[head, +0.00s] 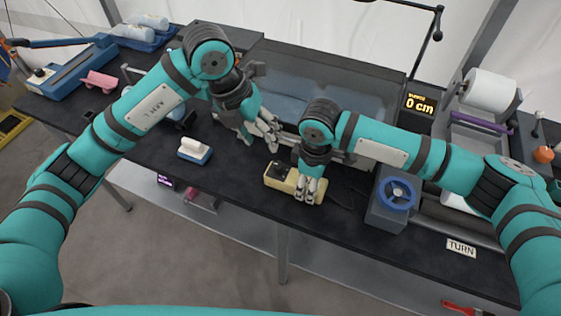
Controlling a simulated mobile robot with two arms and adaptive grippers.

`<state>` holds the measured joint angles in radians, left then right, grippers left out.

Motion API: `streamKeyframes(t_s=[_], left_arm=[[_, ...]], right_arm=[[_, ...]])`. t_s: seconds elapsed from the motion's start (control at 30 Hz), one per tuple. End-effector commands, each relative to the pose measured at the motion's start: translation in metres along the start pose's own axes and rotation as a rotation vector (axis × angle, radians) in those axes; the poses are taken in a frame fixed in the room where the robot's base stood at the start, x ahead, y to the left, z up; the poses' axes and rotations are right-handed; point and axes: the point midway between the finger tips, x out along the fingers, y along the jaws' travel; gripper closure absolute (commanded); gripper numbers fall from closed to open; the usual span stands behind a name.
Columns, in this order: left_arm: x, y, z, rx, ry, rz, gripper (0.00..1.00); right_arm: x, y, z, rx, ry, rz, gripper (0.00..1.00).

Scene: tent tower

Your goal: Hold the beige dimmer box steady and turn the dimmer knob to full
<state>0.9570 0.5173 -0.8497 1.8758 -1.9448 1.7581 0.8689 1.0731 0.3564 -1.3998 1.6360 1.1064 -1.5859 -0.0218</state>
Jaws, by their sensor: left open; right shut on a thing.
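The beige dimmer box (271,181) sits on the black worktop near its front edge, at the middle of the head view. A small dark part, perhaps the dimmer knob (281,169), shows on its top; its setting is too small to read. My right gripper (306,191) comes down over the box's right end and is shut on it, hiding that end. My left gripper (270,140) is open and empty, pointing down above the worktop behind and slightly left of the box, apart from it.
A white-and-blue block (194,151) lies on the worktop to the left. A blue handwheel (397,194) on a grey housing stands to the right. Behind my grippers is a long clear-sided tank (325,90). The worktop between block and box is clear.

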Motion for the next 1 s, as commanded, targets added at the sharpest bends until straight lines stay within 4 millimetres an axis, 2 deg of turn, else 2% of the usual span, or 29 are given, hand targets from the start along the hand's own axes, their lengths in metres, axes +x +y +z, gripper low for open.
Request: streamKeyframes(t_s=[0.1,0.3,0.5,0.6,0.77,0.87,1.0], left_arm=[[-0.003,0.003,0.007,-0.309,0.052,-0.011,0.53],[-0.008,0.006,0.016,-0.819,0.146,-0.006,0.53],[-0.013,0.007,0.022,-1.201,0.224,0.021,0.53],[-0.015,0.008,0.024,-1.317,0.248,0.034,0.53],[-0.012,0.007,0.024,-1.397,0.267,0.046,0.53],[-0.003,0.006,0.021,-1.406,0.269,0.048,0.53],[0.022,0.002,0.015,-1.403,0.272,0.049,0.53]], right_arm=[[0.000,0.000,0.000,0.000,0.001,0.000,0.88],[0.000,0.000,0.000,0.000,0.001,0.001,0.88],[0.000,0.000,0.000,0.000,0.001,0.000,0.88],[0.000,0.000,0.000,0.000,0.001,0.000,0.88],[0.000,0.000,0.000,0.000,0.001,0.000,0.88],[0.000,0.000,0.000,0.000,0.001,0.000,0.88],[0.000,0.000,0.000,0.000,0.001,0.000,0.88]])
